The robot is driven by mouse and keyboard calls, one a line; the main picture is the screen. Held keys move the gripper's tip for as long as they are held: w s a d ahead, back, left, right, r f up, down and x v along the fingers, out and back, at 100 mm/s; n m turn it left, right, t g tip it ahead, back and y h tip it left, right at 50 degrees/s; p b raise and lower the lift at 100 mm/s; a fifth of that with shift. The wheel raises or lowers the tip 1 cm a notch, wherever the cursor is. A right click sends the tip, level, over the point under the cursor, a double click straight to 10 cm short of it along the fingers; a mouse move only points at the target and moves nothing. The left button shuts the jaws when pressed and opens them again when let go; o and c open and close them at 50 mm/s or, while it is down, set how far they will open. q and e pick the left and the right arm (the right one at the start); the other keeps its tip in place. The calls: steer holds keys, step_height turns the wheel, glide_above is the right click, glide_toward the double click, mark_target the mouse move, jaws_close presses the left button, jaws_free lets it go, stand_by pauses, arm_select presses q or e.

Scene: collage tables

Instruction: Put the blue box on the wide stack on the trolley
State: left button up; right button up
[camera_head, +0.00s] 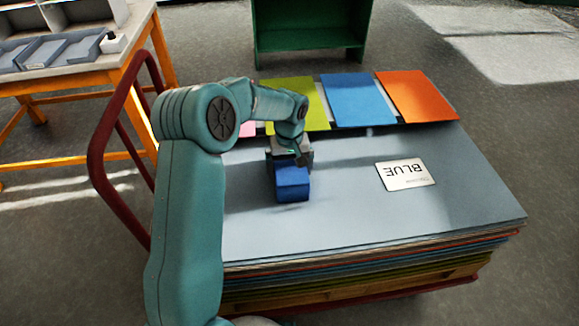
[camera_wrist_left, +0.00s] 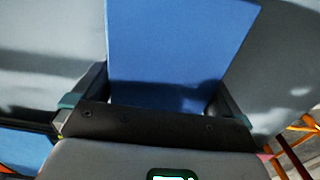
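The blue box (camera_head: 292,184) is at the left-middle of the wide stack (camera_head: 340,225) in the head view. My left gripper (camera_head: 290,160) reaches down over it and is shut on it. In the left wrist view the blue box (camera_wrist_left: 175,50) fills the space between the two fingers (camera_wrist_left: 165,100). A shadow lies on the stack to the left of the box; I cannot tell whether the box touches the top sheet. The wide stack has a grey-blue top and lies on the red trolley (camera_head: 97,160). My right gripper is not in view.
Green (camera_head: 300,95), blue (camera_head: 357,98) and orange (camera_head: 415,95) sheets lie along the far edge. A table with grey trays (camera_head: 65,50) stands at back left, a green shelf (camera_head: 308,40) behind.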

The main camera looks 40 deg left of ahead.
arm_select(q)
steer(key=shift+r, duration=0.3)
step_height(320, 180, up, 12)
steer(key=shift+f+p, duration=0.1)
steer(key=shift+p, duration=1.05)
